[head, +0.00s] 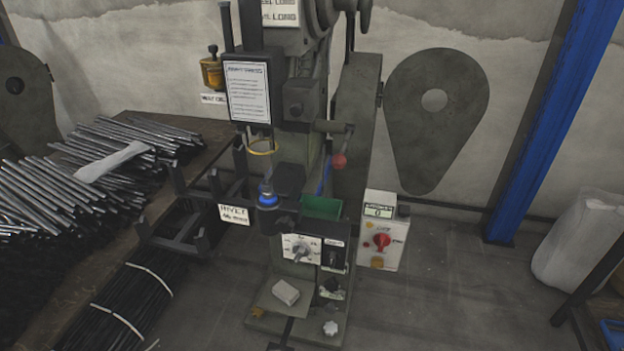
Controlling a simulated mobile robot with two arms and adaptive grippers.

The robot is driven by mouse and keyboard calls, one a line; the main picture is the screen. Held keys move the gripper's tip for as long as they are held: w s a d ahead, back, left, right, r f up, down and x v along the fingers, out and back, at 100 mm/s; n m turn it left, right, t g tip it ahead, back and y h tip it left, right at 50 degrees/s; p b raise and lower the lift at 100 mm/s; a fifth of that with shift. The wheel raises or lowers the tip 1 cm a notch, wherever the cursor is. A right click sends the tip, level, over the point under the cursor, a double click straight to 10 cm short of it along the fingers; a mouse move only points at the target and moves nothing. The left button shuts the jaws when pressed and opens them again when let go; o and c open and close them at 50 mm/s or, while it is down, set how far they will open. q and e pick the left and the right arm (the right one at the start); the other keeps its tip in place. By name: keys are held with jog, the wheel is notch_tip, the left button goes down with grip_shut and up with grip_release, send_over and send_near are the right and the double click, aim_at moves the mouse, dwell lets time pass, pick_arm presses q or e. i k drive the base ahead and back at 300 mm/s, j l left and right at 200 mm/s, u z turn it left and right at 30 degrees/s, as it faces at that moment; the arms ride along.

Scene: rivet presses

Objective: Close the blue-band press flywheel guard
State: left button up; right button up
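The press (305,110) stands in the middle of the head view, with a blue band (267,197) low on its front tooling. Its top is cut off by the frame edge. A dark grey, teardrop-shaped flywheel guard (435,150) with a round hole stands out to the right of the press, swung open. Its left edge meets the press column near a small hinge (380,94). Part of a dark wheel (362,14) shows at the top edge. Neither of my grippers is in view.
A control box (383,232) with a red knob stands right of the press base. A blue post (555,120) and a white sack (582,240) are further right. A bench with metal rods (85,165) is at left. Another dark guard-like plate (25,100) shows at far left.

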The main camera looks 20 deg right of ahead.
aim_at(425, 143)
jog(key=i+l+z, duration=0.2)
jog(key=l, duration=0.4)
jog(key=i+l+z, duration=0.2)
jog(key=l, duration=0.4)
jog(key=i+l+z, duration=0.2)
jog(key=l, duration=0.35)
jog(key=i+l+z, duration=0.2)
jog(key=i+l, duration=0.2)
jog(key=i+l+z, duration=0.2)
jog(key=i+l, duration=0.15)
jog(key=l, duration=0.2)
